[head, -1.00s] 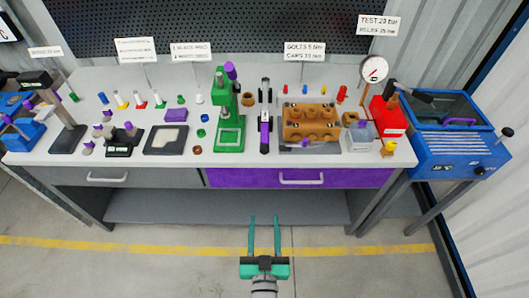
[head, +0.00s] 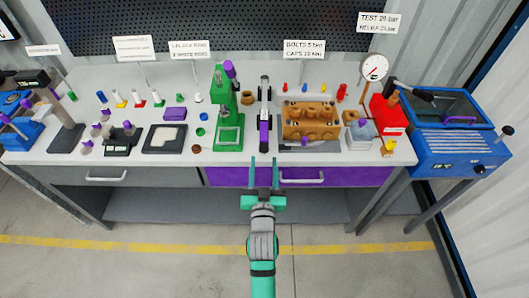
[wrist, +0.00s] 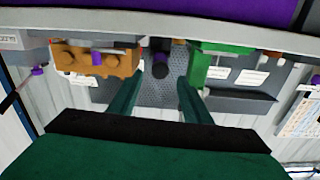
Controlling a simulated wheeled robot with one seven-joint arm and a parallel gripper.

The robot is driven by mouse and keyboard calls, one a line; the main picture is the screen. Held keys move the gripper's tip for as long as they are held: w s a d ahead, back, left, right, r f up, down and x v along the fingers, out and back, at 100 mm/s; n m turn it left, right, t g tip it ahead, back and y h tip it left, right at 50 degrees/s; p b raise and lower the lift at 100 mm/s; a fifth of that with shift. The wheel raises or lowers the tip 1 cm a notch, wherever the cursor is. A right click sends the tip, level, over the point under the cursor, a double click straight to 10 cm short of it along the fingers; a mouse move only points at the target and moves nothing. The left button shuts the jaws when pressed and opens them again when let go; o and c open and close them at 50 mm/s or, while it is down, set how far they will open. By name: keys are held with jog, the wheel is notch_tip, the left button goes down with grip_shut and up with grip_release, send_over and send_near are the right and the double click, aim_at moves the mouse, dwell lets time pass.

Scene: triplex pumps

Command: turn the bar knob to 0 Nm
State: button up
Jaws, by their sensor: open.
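I cannot tell which part is the knob, and no Nm scale is readable. My gripper (head: 263,161) is open and empty, in front of the bench edge, lined up with the bar. It also shows in the wrist view (wrist: 160,90).
The bench's purple drawer (head: 345,178) lies just behind my gripper. A sign (head: 304,49) about bolts and caps stands behind the pump block. A red tester with a gauge (head: 373,68) and a blue tank (head: 455,150) stand at the right. The floor in front is clear.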

aim_at(264, 151)
jog(key=shift+w, duration=2.65)
jog(key=c, duration=1)
